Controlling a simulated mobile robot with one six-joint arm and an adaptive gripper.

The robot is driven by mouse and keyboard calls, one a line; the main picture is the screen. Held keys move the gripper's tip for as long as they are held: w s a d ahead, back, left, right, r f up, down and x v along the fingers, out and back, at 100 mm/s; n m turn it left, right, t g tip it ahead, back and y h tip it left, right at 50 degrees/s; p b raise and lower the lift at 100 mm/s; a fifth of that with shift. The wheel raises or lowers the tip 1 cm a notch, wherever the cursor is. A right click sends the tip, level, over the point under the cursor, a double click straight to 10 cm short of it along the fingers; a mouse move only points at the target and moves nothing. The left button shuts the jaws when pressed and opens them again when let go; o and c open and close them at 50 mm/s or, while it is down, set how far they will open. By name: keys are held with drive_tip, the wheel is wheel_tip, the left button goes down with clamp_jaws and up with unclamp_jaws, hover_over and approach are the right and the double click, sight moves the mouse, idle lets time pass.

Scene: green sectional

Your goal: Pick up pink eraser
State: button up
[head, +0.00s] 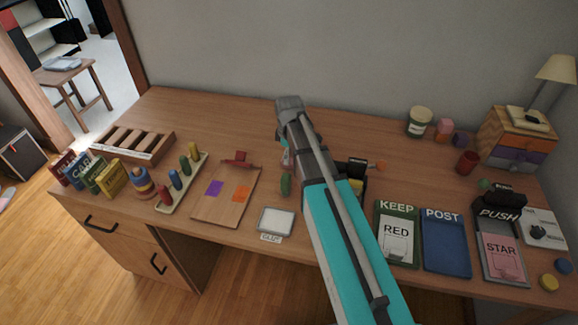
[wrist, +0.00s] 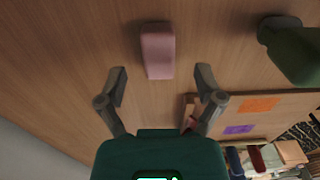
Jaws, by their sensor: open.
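The pink eraser (wrist: 158,51) is a small rounded block lying on the wooden desk in the wrist view. My gripper (wrist: 161,76) is open and empty. Its two fingertips are spread wider than the eraser, and the eraser's near end shows between and just beyond them. I cannot tell the height of the fingertips above the desk.
A green object (wrist: 295,50) stands right of the eraser in the wrist view. A clipboard (head: 210,210) with purple and orange patches lies nearby. A white-topped pad (head: 276,221) and green KEEP tray (head: 397,252) sit near the front edge. The desk's back middle (head: 220,115) is clear.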

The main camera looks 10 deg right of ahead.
drive_tip(key=shift+w+f+b, duration=0.1)
drive_tip(key=shift+f+b, duration=1.25)
drive_tip(key=shift+f, duration=0.3)
clamp_jaws()
